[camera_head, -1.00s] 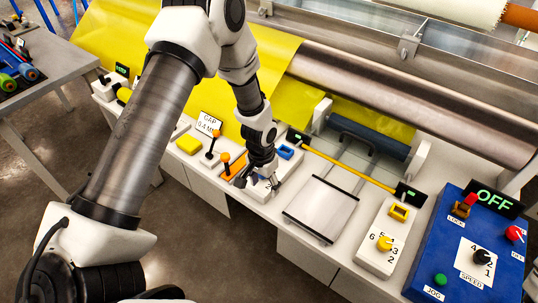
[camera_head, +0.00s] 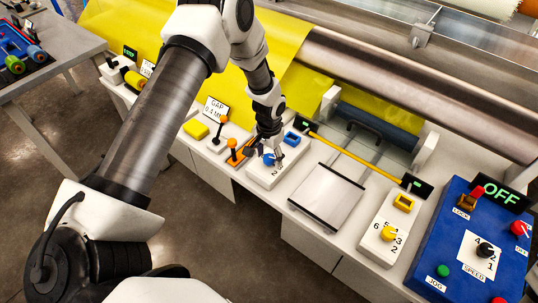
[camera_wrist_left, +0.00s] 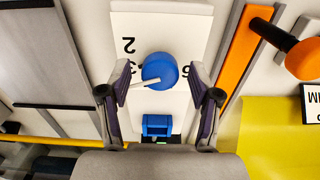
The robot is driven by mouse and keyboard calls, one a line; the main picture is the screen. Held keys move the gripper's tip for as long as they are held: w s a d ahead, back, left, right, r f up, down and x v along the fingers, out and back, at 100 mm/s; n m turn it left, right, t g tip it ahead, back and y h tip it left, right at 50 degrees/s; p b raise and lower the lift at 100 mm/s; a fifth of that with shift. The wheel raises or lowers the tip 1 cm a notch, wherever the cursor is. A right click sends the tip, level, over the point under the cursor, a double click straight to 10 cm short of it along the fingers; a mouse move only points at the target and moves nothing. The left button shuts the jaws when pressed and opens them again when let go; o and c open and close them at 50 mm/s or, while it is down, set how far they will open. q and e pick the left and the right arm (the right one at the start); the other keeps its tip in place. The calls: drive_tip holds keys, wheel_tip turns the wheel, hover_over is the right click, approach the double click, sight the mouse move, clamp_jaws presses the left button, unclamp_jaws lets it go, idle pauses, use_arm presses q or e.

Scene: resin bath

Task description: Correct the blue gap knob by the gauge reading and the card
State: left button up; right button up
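The blue gap knob (camera_head: 268,159) sits on a white numbered plate (camera_head: 290,166) on the bench. In the left wrist view the knob (camera_wrist_left: 160,70) has a pale pointer toward the lower left; the "2" is clear, and other numerals are partly covered. My left gripper (camera_wrist_left: 161,74) is open, its fingers on either side of the knob with a gap at each side. In the head view the left gripper (camera_head: 270,153) is over the knob. The card (camera_head: 214,108) reads "GAP 0.4" with its unit unclear. A small green-lit display (camera_head: 308,126) is too small to read. My right gripper is out of view.
A blue latch block (camera_head: 291,138) is beside the knob on its plate. Orange-knobbed levers (camera_head: 233,143) stand left of it. A flat grey tray (camera_head: 326,197), a yellow knob (camera_head: 388,233) and a blue control panel (camera_head: 470,240) showing OFF are to the right.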

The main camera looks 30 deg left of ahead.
use_arm(q)
drive_tip(key=c, duration=1.1)
drive_tip(key=shift+n+p, duration=0.3)
drive_tip(key=shift+n, duration=0.2)
drive_tip(key=n+p, duration=0.2)
drive_tip(key=n, duration=0.1)
drive_tip(key=shift+r, duration=0.1)
drive_tip(key=shift+n+p, duration=1.25)
drive_tip(key=shift+n, duration=1.25)
drive_tip(key=shift+f, duration=0.2)
drive_tip(key=o, duration=1.1)
drive_tip(key=shift+o, duration=0.2)
